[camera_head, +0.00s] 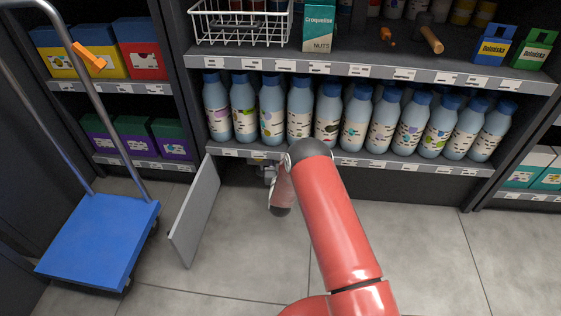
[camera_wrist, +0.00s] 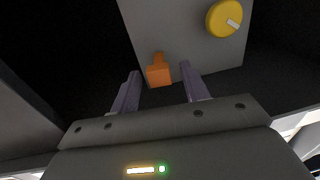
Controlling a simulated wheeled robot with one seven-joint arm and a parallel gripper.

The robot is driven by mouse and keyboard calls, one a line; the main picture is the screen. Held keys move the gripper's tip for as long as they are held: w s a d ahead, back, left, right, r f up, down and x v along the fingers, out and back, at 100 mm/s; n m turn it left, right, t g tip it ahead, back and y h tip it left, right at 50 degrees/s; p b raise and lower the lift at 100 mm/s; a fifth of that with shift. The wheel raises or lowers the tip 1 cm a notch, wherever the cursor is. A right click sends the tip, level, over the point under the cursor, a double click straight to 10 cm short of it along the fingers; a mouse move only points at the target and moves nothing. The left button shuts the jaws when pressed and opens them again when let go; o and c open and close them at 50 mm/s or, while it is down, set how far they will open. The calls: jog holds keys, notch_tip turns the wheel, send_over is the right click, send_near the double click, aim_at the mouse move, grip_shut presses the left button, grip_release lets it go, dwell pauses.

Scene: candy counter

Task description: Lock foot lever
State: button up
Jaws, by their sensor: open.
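An orange lever-like piece (camera_wrist: 158,74) sticks out from a grey panel (camera_wrist: 185,35) in the wrist view. I take it for the foot lever; its locked state cannot be told. My gripper (camera_wrist: 160,71) is open, with one finger to each side of the orange piece. Contact with it cannot be made out. In the head view my gripper (camera_head: 268,172) is low under the bottom shelf, mostly hidden by my red arm, and the lever is not visible there.
A yellow knob (camera_wrist: 224,18) sits right of the lever. A grey door (camera_head: 195,212) stands open left of my arm. A blue-decked cart (camera_head: 100,238) stands further left. Bottles (camera_head: 298,108) line the shelf above. The floor at right is clear.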

jog(key=shift+c, duration=0.2)
jog(key=c, duration=0.9)
jog(key=h, duration=0.1)
jog(key=a+m+h, duration=0.1)
jog(key=shift+m+h, duration=0.3)
jog(key=shift+c, duration=0.2)
jog(key=o, duration=1)
